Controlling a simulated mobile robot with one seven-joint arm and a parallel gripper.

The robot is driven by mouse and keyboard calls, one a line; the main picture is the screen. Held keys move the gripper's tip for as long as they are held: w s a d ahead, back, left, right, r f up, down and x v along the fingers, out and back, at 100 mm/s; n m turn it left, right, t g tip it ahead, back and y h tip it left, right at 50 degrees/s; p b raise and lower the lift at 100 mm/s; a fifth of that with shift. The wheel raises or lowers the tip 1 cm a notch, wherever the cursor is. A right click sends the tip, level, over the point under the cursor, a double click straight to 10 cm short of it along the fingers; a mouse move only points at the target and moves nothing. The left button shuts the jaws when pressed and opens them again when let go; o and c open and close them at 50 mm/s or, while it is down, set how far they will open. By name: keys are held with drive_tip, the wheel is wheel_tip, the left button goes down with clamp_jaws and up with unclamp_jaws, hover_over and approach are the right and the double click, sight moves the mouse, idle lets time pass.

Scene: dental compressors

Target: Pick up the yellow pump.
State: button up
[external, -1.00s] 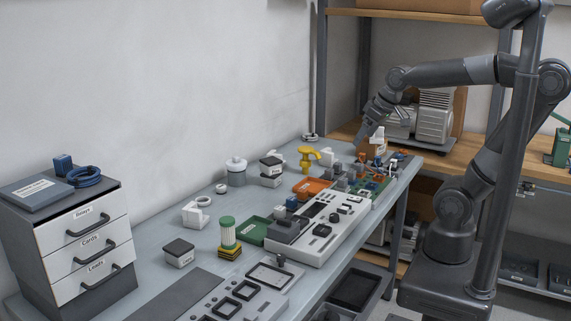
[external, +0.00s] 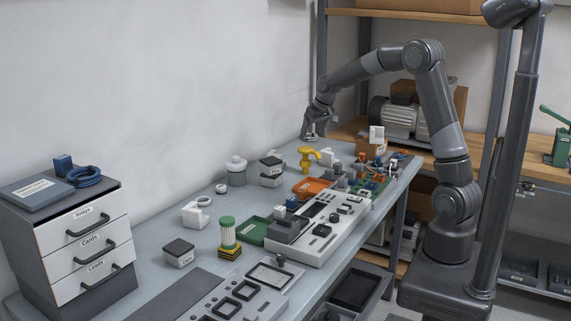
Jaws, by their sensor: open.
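The yellow pump (external: 306,158) stands upright near the back edge of the grey workbench (external: 172,226), toward its far end. It has a wide top with a spout pointing right. My gripper (external: 309,136) is open and empty, pointing down just above and behind the pump in the picture. It looks apart from the pump, but the exact gap in depth cannot be told from this view.
The wall is close behind.

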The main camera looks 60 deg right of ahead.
drive_tip(key=shift+w+d+f, duration=0.9)
drive_tip(key=shift+d+f, duration=0.25)
hover_over(305, 160)
drive_tip(key=d, duration=0.2)
drive_tip(key=f, duration=0.5)
drive_tip(key=shift+s+a, duration=0.2)
drive_tip(key=shift+s, duration=0.1)
drive_tip(key=shift+s+a+x, duration=0.1)
drive_tip(key=shift+a+x, duration=0.05)
drive_tip(key=shift+x, duration=0.7)
drive_tip(key=shift+s+a+x, duration=0.1)
drive_tip(key=shift+a+x, duration=0.1)
drive_tip(key=shift+x, duration=0.65)
drive_tip(key=shift+a+x, duration=0.15)
drive_tip(key=shift+x, duration=0.7)
drive_tip(key=shift+f, duration=0.15)
drive_tip(key=shift+c, duration=0.4)
drive_tip(key=c, duration=1)
